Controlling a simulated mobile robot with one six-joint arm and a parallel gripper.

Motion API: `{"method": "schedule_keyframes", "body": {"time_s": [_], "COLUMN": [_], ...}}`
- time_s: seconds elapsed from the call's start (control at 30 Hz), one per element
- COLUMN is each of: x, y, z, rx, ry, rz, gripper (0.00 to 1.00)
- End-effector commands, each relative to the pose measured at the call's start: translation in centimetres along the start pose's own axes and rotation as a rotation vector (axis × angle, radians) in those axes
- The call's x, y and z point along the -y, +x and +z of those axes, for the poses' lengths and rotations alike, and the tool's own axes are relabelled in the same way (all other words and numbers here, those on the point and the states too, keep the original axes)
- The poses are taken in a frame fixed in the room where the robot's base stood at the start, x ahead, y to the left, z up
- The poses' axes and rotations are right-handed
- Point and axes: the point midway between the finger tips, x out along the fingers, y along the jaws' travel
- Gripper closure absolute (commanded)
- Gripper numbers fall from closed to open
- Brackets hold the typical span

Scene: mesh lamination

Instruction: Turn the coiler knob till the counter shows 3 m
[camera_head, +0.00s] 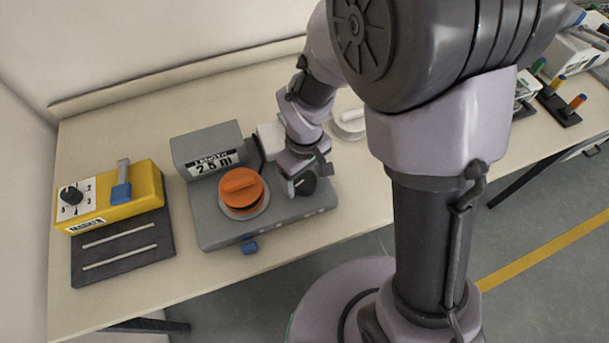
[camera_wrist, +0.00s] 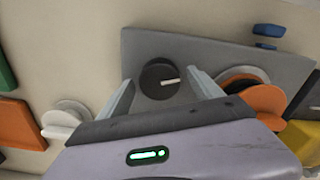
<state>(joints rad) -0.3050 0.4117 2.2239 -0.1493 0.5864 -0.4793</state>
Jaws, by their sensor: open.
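The coiler (camera_head: 215,235) is a grey box on the table, with a raised counter (camera_head: 211,167) at its back left that reads 2.5 m. An orange spool (camera_head: 241,188) sits on its top. A dark round knob (camera_head: 307,183) is at the coiler's right end. In the wrist view the knob (camera_wrist: 160,78) is black with a white pointer mark. My gripper (camera_head: 299,184) is over the knob. In the wrist view my gripper (camera_wrist: 158,90) is open, with one finger on each side of the knob. I cannot tell whether the fingers touch it.
A yellow unit (camera_head: 112,200) with a dial and blue lever stands at the left, behind a dark plate (camera_head: 123,249) with two light strips. A white round part (camera_head: 349,124) lies behind my gripper. A blue tab (camera_head: 250,247) sticks out of the coiler's front.

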Motion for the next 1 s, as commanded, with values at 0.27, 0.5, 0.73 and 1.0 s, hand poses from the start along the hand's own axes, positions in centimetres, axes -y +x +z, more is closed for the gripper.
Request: {"method": "schedule_keyframes", "body": {"time_s": [0.27,0.5,0.73,1.0], "x": [0.00,-0.01,-0.01,-0.01], "y": [-0.04,0.03,-0.01,-0.07], "z": [0.00,-0.01,-0.01,-0.01], "rx": [0.000,0.000,0.000,0.000], "ry": [0.000,0.092,0.346,0.356], "rz": [0.000,0.000,0.000,0.000], "gripper": [0.68,0.87,0.87,0.87]}}
